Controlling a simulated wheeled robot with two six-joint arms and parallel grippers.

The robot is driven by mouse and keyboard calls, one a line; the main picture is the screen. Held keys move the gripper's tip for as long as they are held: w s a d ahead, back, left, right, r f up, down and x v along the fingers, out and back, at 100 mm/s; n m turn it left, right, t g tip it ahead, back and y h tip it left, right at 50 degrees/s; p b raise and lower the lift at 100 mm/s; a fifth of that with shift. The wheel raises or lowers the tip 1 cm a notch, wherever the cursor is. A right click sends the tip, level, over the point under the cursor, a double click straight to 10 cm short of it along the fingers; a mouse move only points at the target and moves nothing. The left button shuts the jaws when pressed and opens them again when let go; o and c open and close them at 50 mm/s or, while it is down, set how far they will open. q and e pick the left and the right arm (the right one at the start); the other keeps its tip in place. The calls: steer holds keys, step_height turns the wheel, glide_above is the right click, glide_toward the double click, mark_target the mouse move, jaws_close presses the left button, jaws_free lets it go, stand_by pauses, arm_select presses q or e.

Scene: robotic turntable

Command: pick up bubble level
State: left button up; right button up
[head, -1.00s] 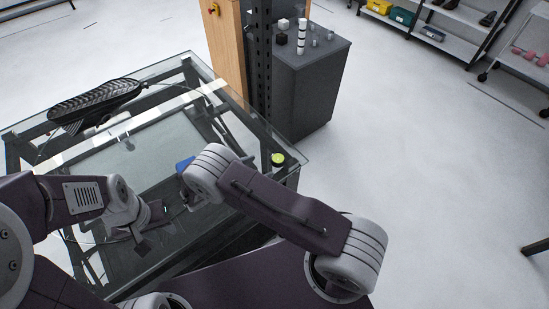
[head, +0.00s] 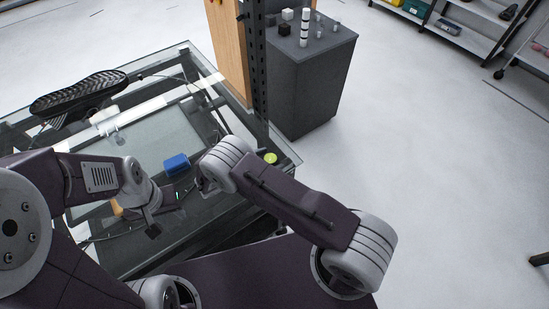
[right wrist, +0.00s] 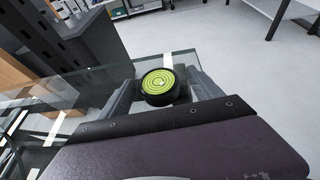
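The bubble level (head: 270,158) is a small round puck with a yellow-green top, on the glass table near its right corner. In the right wrist view the bubble level (right wrist: 160,84) shows its ringed green face and black body. My right gripper (right wrist: 162,88) has its two grey fingers spread, one on each side of the level. Whether they touch it I cannot tell. In the head view my right arm hides this gripper. My left gripper (head: 163,210) is over the front of the table, its fingers apart and apparently empty, away from the level.
The glass table (head: 225,108) has a dark frame; the level is close to its edge. A blue box (head: 177,164) lies near the middle. A black ribbed object (head: 80,92) is at the back left. A grey cabinet (head: 312,88) stands beyond the table. Open floor is at right.

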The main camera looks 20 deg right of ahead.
mark_target(268, 161)
steer(key=shift+s+a+r, duration=0.15)
steer(key=shift+a, duration=0.2)
steer(key=c, duration=0.5)
steer(key=shift+a, duration=0.15)
steer(key=c, duration=0.5)
steer(key=shift+c, duration=1.4)
steer(key=shift+d, duration=0.35)
step_height(268, 161, up, 4)
steer(key=shift+a+r, duration=0.1)
steer(key=shift+r, duration=0.05)
steer(key=s+d+r, duration=0.4)
steer(key=s+r, duration=0.2)
steer(key=s, duration=0.4)
steer(key=shift+s+r+b, duration=0.3)
steer(key=shift+s+b, duration=0.05)
steer(key=shift+s, duration=0.05)
